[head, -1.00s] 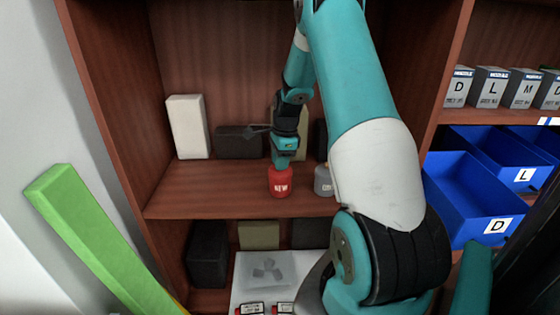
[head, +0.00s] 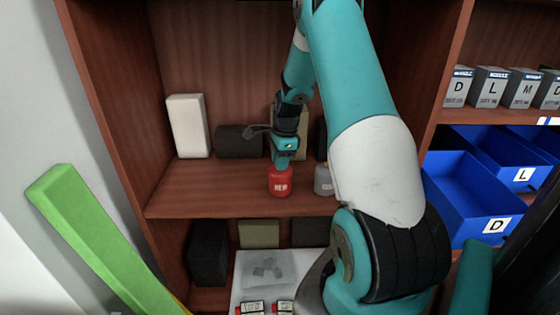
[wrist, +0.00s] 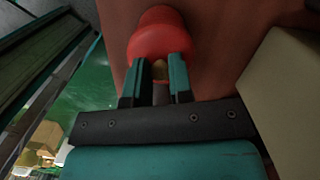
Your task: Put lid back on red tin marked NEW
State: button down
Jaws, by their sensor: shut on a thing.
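The red tin marked NEW (head: 280,182) stands upright on the wooden shelf. My gripper (head: 283,165) points down right over the tin, at its top. In the wrist view, my gripper's two dark teal fingers (wrist: 160,74) are closed around a small gold-brown knob (wrist: 160,69), which looks like part of the lid. The rounded red form (wrist: 160,34) lies just beyond the fingertips. I cannot tell the lid's edge from the tin's body, nor whether the lid is seated.
A grey tin (head: 323,181) stands close to the right of the red tin. A white block (head: 188,127) and a dark box (head: 238,141) stand at the shelf's back. Blue bins (head: 466,196) are at the right. The shelf left of the red tin (head: 205,190) is clear.

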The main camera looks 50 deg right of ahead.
jog(key=shift+c, duration=2.3)
grip_release()
jog(key=shift+r+p, duration=3.1)
jog(key=shift+r, duration=0.45)
grip_shut()
